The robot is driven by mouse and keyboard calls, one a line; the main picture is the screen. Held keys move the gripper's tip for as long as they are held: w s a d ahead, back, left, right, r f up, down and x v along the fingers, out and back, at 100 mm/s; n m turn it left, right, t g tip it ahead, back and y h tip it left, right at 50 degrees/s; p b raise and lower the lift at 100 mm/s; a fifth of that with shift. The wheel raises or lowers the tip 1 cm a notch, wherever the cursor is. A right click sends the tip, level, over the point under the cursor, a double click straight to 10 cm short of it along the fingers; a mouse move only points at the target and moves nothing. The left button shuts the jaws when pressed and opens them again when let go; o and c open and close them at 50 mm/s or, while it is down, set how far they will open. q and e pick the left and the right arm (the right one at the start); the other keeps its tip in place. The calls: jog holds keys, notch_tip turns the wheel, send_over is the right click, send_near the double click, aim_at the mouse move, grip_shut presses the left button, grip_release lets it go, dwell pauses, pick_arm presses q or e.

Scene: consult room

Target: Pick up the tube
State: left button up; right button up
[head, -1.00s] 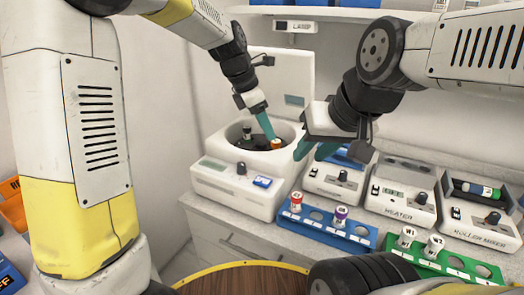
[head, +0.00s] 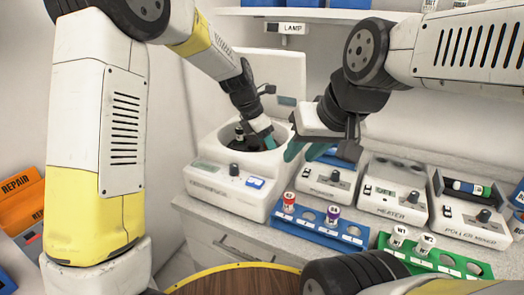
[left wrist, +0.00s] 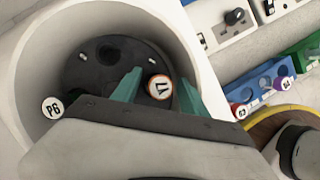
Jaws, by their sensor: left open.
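My left gripper (head: 262,137) is lowered into the bowl of the centrifuge (head: 228,197). In the left wrist view, its teal fingers (left wrist: 158,90) are open, one on each side of an orange-rimmed tube cap (left wrist: 159,87) with a label that looks like L1. I cannot tell whether either finger touches it. This tube is hidden behind the gripper in the head view.
A blue rack (head: 316,234) with a red-capped and a purple-capped tube and a green rack (head: 430,262) with two white-capped tubes stand in front. A heater (head: 395,200) and a roller mixer (head: 468,218) are at right. The raised lid stands behind the bowl.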

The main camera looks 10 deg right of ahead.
pick_arm(q)
grip_shut()
jog(key=shift+r, duration=0.1)
